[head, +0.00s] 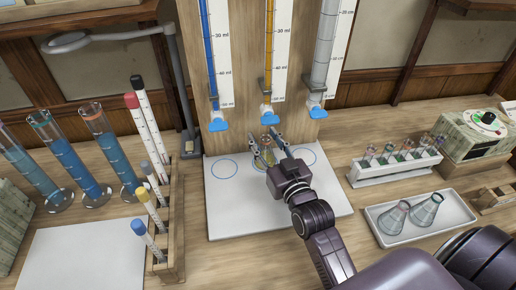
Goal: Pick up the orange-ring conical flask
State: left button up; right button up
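A small clear conical flask (266,156) with an orange-looking ring at its neck stands on the white board, below the middle burette with amber liquid. My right gripper (264,138) reaches in from the lower right. Its two fingers are spread, one on each side of the flask, with a gap between the fingertips wider than the neck. The fingers and wrist hide part of the flask's body. My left gripper is out of view.
Burettes with blue tips (218,121) hang just above the board (225,215). A wooden rack (170,262) and tall blue-filled cylinders (70,160) stand left. A white test-tube rack (385,174) and a dial device (478,135) stand right. The board's front is clear.

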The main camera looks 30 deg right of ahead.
jog(key=shift+w+d+f, duration=0.1)
jog(key=shift+w+f, duration=0.15)
jog(key=shift+s, duration=0.2)
jog(key=shift+s+r, duration=0.3)
jog(key=shift+s, duration=0.1)
jog(key=c, duration=0.6)
jog(key=shift+w, duration=0.1)
jog(key=shift+c, duration=1.3)
grip_shut()
jog(key=shift+r, duration=1.8)
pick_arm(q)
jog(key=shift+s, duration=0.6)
pick_arm(e)
jog(key=s+a, duration=0.1)
jog(key=s, duration=1.6)
jog(key=shift+s, duration=0.4)
